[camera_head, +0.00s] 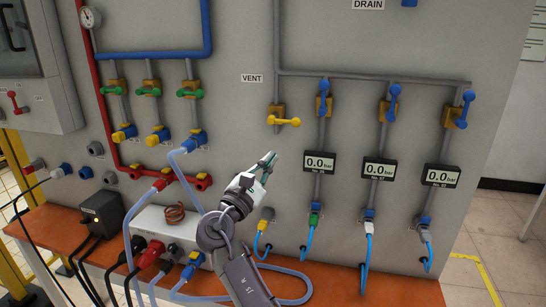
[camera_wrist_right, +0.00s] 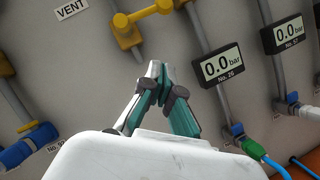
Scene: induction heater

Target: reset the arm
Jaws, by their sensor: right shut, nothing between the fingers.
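My right arm reaches up from the bottom middle of the head view. Its gripper (camera_head: 268,160) is in front of the grey panel, below the yellow vent valve handle (camera_head: 285,122) and left of the leftmost pressure display (camera_head: 320,163). In the right wrist view the fingers of the gripper (camera_wrist_right: 157,72) meet at their tips, with nothing between them. The yellow vent handle (camera_wrist_right: 150,10) shows just above the fingertips, apart from them in the picture. My left gripper is not in view.
The grey panel (camera_head: 240,110) carries valves with green, blue and yellow handles. Several displays read 0.0 bar. An orange-brown bench (camera_head: 395,290) below holds a white box (camera_head: 150,218) with a copper coil (camera_head: 174,215), a black box (camera_head: 103,213) and many hoses and cables around my forearm.

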